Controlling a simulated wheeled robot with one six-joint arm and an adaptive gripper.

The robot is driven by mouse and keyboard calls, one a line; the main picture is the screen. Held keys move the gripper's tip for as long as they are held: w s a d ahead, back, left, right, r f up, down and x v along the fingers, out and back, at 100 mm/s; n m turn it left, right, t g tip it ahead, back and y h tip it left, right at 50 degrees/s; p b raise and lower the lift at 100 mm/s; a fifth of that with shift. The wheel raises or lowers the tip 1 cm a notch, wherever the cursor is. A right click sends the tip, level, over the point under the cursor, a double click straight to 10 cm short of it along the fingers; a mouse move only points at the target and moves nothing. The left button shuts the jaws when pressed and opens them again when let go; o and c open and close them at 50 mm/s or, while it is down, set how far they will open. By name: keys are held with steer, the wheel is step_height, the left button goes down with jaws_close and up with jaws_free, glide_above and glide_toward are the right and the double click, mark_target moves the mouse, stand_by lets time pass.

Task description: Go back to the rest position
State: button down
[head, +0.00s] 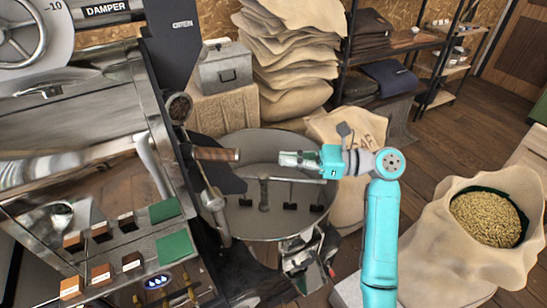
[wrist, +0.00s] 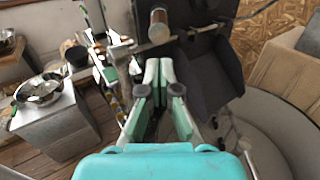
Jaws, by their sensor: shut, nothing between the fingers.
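My gripper (head: 284,158) is at the end of my teal arm in the head view, pointing left above the round cooling tray (head: 262,228). Its tips are a little right of a wooden handle (head: 215,154) on the roaster; I cannot tell the exact gap. In the wrist view my gripper (wrist: 158,66) shows its green-padded fingers closed together at the tips, with nothing held. The wooden handle (wrist: 158,24) shows just beyond the tips there.
The roaster (head: 85,160) fills the left side. A sack of beans (head: 450,270) stands at the lower right. Stacked sacks (head: 290,60), a metal box (head: 222,68) and a shelf (head: 400,42) are behind. Metal bowls (wrist: 40,90) sit left in the wrist view. Open floor lies at right.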

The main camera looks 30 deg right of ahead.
steer(key=shift+v, duration=2.3)
steer(key=a+f+t+h, duration=0.2)
steer(key=a+f+h, duration=0.15)
steer(key=f, duration=0.45)
steer(key=a+f+t+h, duration=0.2)
steer(key=a+f, duration=0.2)
steer(key=f, duration=0.3)
steer(key=s+a+f+n+h, duration=0.35)
steer(key=s+f+h, duration=0.35)
steer(key=s+f, duration=0.5)
steer(key=s+n+h, duration=0.3)
steer(key=s+n, duration=0.7)
steer(key=s, duration=0.5)
steer(key=s+a+r+n+t, duration=0.1)
steer(key=s+r+n, duration=0.8)
steer(key=s+n, duration=0.1)
steer(key=shift+a+n, duration=0.25)
steer(key=shift+n, duration=0.3)
steer(key=shift+s+r+y, duration=0.1)
steer(key=shift+r+y, duration=0.05)
steer(key=shift+y, duration=0.1)
